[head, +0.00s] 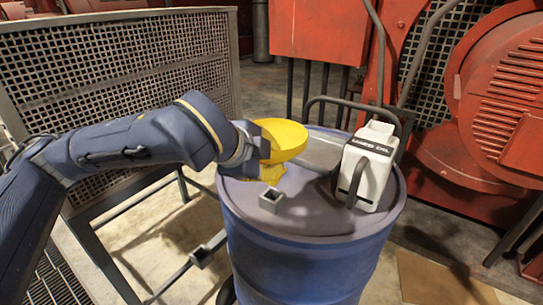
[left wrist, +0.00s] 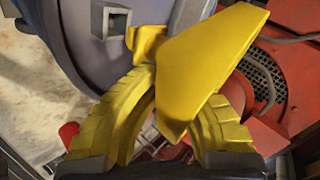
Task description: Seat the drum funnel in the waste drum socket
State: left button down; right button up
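The yellow drum funnel (head: 284,137) is above the back left of the blue waste drum's top, its bowl facing up. My left gripper (head: 268,178) reaches in from the left with its yellow fingers at the funnel. In the left wrist view the fingers (left wrist: 160,88) curve in on both sides of the funnel (left wrist: 205,70) and appear shut on it; the exact contact is hidden. The grey square socket (head: 272,199) stands open on the drum top, in front of the funnel and apart from it. It also shows in the left wrist view (left wrist: 113,19). My right gripper is not in view.
A white used-oil jug (head: 366,172) stands on the right of the waste drum (head: 305,265), close to the funnel. A mesh guard (head: 125,65) is behind my left arm. Red machinery (head: 490,100) stands at the back right. The drum top's front is clear.

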pick_arm(q)
notch_tip(320, 180, down, 6)
jog(key=shift+f, duration=0.2)
dwell(0.9)
jog(key=shift+f, duration=0.15)
dwell(0.4)
jog(key=c, duration=1.5)
grip_release()
